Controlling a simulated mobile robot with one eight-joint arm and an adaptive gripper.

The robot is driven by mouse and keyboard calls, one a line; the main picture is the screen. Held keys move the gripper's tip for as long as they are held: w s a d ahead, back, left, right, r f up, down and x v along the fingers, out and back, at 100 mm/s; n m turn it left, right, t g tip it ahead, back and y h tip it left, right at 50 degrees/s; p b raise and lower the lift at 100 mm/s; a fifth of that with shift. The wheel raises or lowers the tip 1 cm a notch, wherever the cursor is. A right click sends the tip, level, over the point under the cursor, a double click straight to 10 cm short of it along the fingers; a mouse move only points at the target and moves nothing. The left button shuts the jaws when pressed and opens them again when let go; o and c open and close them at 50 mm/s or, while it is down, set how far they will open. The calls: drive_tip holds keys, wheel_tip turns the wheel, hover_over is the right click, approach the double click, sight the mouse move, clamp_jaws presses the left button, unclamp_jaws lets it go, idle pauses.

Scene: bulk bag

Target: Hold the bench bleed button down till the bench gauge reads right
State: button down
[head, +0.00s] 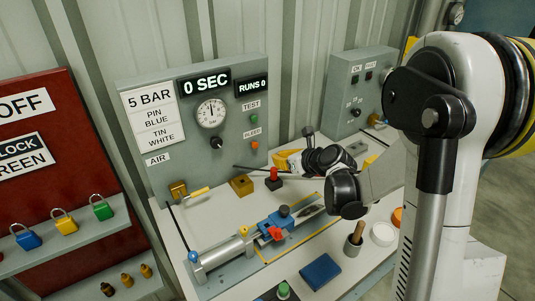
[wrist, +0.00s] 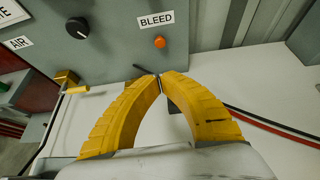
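The orange bleed button (head: 255,145) sits on the grey bench panel (head: 172,174), under a BLEED label. In the wrist view the bleed button (wrist: 160,42) is above my fingertips, with a visible gap. The round white bench gauge (head: 211,113) has its needle pointing roughly straight up; its numbers are too small to read. A 5 BAR card (head: 150,98) is beside it. My gripper (head: 277,158) is in front of the panel, to the right of the button. In the wrist view my gripper (wrist: 161,80) has its yellow fingertips together, with nothing clearly held.
A green TEST button (head: 253,119) sits above the bleed button. A black knob (head: 216,143) is under the gauge. A red-topped block (head: 273,179) and a clamped cylinder (head: 228,252) are on the white bench. Hoses (wrist: 270,122) run to the right.

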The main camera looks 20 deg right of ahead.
sight(255, 145)
drive_tip(key=shift+w+a+r+b+x, duration=0.25)
drive_tip(key=shift+b+x, duration=0.35)
drive_tip(key=shift+x, duration=1.5)
drive_tip(key=shift+w+d+r+b+x, duration=0.1)
drive_tip(key=shift+r+b+x, duration=0.4)
drive_tip(key=shift+x, duration=1.65)
drive_tip(key=shift+w+a+r+b+x, duration=0.15)
drive_tip(key=shift+b+x, duration=0.6)
drive_tip(key=shift+x, duration=1.35)
